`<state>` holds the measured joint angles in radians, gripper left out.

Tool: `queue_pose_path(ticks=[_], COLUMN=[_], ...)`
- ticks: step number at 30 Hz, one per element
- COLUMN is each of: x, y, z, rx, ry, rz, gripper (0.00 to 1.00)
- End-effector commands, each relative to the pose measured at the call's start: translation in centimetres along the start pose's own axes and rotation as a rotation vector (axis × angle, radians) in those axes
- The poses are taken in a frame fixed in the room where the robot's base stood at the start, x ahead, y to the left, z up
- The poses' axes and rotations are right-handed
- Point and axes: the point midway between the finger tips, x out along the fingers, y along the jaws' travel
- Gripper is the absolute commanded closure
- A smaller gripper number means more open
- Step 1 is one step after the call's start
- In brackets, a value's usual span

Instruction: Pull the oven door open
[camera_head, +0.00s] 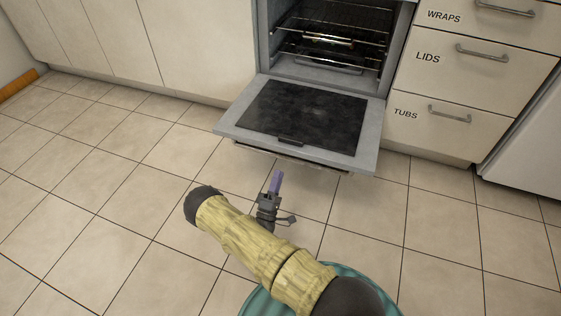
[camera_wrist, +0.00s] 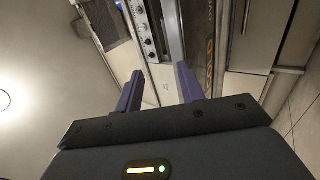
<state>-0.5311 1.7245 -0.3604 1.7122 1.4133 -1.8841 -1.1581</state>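The oven door (camera_head: 366,152) is folded down and lies about level in front of the oven, with its dark inner panel facing up. A handle bar (camera_head: 285,160) shows partly under its front edge. The oven cavity (camera_head: 283,55) is open to view. My gripper (camera_head: 277,180) is in front of the door's front edge, low over the floor, and appears apart from it. In the wrist view my gripper (camera_wrist: 158,84) has its two purple fingers spread with nothing between them. The oven's front with knobs (camera_wrist: 147,35) shows beyond them.
Wire racks (camera_head: 335,22) are inside the oven. Drawers labelled WRAPS, LIDS (camera_head: 480,75) and TUBS stand to the right, and plain cabinets (camera_head: 195,40) to the left. A white appliance (camera_head: 530,150) is at the far right. The tiled floor (camera_head: 110,210) at left is clear.

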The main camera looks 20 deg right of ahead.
Motion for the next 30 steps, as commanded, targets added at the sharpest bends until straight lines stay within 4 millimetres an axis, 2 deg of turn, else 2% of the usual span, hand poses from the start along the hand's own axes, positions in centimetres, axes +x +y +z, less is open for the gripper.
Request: queue_pose_path(ticks=[3,11,16,17,18,24,30], x=[-0.9,-1.1,-0.4,-0.1,0.6,5.1,8.2], y=[0.0,0.0,0.2,0.2,0.3,0.8,1.7], z=[0.0,-0.1,-0.3,-0.3,-0.4,-1.4,-2.6], rx=[0.001,0.002,0.021,0.032,0.053,0.245,0.453], ry=[0.0,0.001,-0.008,-0.014,-0.026,-0.122,-0.229], rz=[0.0,0.0,-0.025,-0.04,-0.065,-0.3,-0.558], gripper=[0.61,0.61,0.93,0.99,1.0,1.0,1.0])
